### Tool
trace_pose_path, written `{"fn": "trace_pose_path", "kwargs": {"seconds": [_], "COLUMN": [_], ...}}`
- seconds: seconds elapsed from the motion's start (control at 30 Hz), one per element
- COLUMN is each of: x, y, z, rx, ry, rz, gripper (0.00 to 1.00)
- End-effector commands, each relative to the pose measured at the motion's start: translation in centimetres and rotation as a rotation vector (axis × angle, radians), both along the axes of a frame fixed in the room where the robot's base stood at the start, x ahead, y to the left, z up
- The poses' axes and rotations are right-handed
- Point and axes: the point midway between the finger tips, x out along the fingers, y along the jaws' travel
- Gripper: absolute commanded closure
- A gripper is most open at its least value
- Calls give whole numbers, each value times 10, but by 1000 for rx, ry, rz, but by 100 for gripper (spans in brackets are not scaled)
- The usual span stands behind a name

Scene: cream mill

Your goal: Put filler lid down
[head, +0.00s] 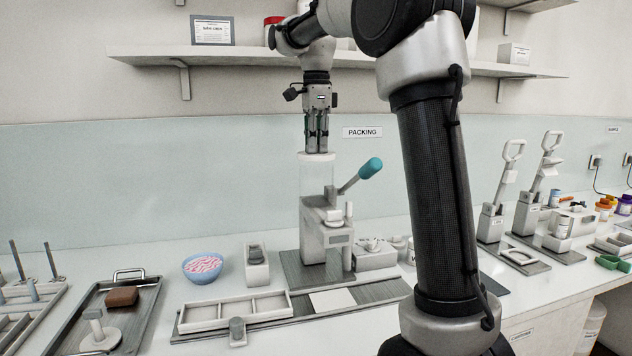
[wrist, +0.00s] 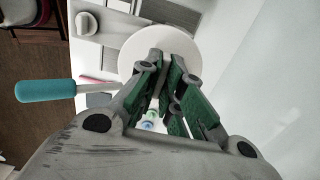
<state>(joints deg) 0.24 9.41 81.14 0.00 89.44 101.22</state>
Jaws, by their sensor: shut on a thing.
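The filler lid (head: 317,157) is a flat white disc. My gripper (head: 318,147) points straight down and is shut on the top of the lid. In the wrist view the lid (wrist: 134,53) shows as a white round plate beyond my gripper's green-padded fingers (wrist: 165,62). The filler (head: 325,238) is a grey-white machine with a clear upper cylinder (head: 316,181) and a teal-handled lever (head: 362,175). The lid is level at the top of the clear cylinder. I cannot tell whether it rests on the rim or hovers just above it.
A blue bowl (head: 203,267) of pink and white pieces stands left of the filler. A white sectioned tray (head: 240,308) lies in front. A dark tray (head: 137,308) holds a brown block at the left. A shelf (head: 240,57) runs above. Lever presses (head: 492,222) stand right.

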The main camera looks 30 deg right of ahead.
Motion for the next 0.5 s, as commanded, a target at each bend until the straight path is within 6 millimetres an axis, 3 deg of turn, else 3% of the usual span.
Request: {"fn": "trace_pose_path", "kwargs": {"seconds": [0.23, 0.5], "x": [0, 0], "y": [0, 0], "z": [18, 20], "rx": [0, 0], "ry": [-1, 0], "rz": [0, 0], "gripper": [100, 100]}}
